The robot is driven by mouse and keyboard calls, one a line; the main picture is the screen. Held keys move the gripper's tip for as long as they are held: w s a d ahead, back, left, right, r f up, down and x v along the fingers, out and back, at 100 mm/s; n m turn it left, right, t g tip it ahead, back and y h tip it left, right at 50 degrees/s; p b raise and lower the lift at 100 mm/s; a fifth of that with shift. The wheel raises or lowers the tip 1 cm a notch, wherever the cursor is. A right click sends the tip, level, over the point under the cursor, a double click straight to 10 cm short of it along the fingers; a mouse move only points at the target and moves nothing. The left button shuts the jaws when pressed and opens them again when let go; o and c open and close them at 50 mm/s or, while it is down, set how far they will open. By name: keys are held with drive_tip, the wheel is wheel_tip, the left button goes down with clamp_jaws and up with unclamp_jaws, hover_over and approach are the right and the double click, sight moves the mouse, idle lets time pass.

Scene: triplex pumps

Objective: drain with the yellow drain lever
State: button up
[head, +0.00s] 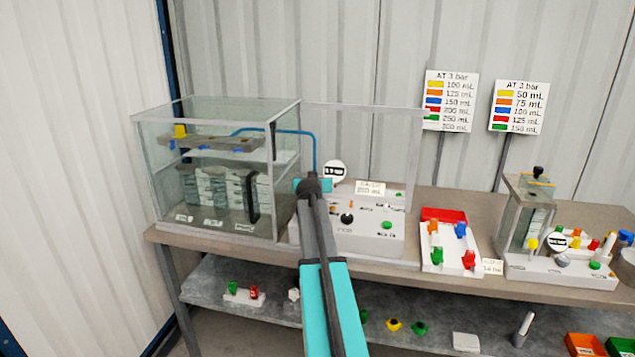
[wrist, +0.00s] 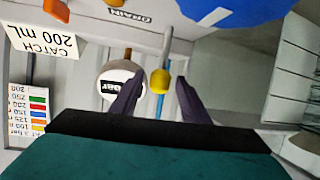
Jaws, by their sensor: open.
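In the wrist view the yellow drain lever (wrist: 160,81) hangs on a metal rod below a panel with a "DRAIN" label (wrist: 129,14). My gripper (wrist: 160,86) is open, its two dark fingers on either side of the yellow knob. I see gaps beside the knob; contact cannot be told. In the head view my gripper (head: 314,186) is at the front of the middle pump panel (head: 362,235), and my arm hides the lever there.
A round gauge (head: 335,171) and a "CATCH 200 mL" card (head: 370,188) are close by. A glass tank (head: 222,215) stands to the left. A white tray (head: 450,262) of coloured pieces and a smaller pump (head: 560,272) stand to the right.

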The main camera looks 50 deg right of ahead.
drive_tip(key=b+v, duration=0.2)
drive_tip(key=v, duration=1.1)
drive_tip(key=shift+a+b, duration=0.25)
drive_tip(key=shift+b, duration=0.1)
drive_tip(key=shift+r, duration=0.1)
